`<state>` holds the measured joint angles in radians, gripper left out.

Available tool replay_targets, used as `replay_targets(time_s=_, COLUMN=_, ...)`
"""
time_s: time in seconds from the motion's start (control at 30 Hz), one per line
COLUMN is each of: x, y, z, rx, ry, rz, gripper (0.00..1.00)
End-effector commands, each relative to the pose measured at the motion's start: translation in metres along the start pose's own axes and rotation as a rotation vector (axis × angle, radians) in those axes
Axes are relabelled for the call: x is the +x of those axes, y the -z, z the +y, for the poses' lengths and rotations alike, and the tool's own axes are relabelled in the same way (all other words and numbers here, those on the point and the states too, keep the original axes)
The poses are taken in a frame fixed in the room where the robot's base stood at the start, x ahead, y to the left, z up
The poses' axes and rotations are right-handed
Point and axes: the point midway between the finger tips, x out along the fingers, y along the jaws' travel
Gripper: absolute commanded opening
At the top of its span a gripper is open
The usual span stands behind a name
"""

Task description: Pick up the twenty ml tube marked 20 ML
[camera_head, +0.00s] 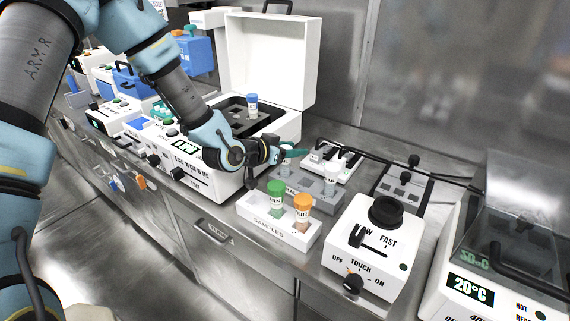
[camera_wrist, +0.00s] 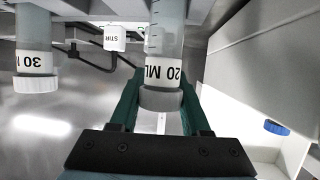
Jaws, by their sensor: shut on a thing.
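The tube marked 20 ML (camera_wrist: 165,42) is upside down in the wrist view, with a grey-white cap and a white label band. The green fingers of my gripper (camera_wrist: 160,104) stand on both sides of its cap and are shut on it. In the head view my gripper (camera_head: 292,153) is above the grey rack (camera_head: 296,187), and I cannot make out the held tube clearly there. I cannot tell whether the tube's lower end is still in the rack. A second white-capped tube, marked 30 (camera_wrist: 36,62), is beside it in the wrist view.
A white SAMPLES rack (camera_head: 262,222) with a green-capped tube (camera_head: 275,197) and an orange-capped tube (camera_head: 302,205) is in front. A vortex mixer (camera_head: 370,250) stands to the right. An open-lidded white machine (camera_head: 275,60) with a blue-capped tube (camera_head: 252,103) stands behind left.

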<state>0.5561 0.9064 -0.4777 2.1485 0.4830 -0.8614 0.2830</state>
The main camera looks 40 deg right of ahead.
Motion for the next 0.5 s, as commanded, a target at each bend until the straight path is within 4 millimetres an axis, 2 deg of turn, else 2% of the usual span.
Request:
replay_targets(time_s=0.03, x=-0.0001, y=0.0001, z=0.0, rx=0.0, ry=0.0, rz=0.0, gripper=0.28)
replay_targets(time_s=0.3, x=-0.0001, y=0.0002, z=0.0, rx=0.0, ry=0.0, rz=0.0, gripper=0.0)
replay_targets(time_s=0.5, x=-0.0001, y=0.0003, z=0.0, rx=0.0, ry=0.0, rz=0.001, gripper=0.0)
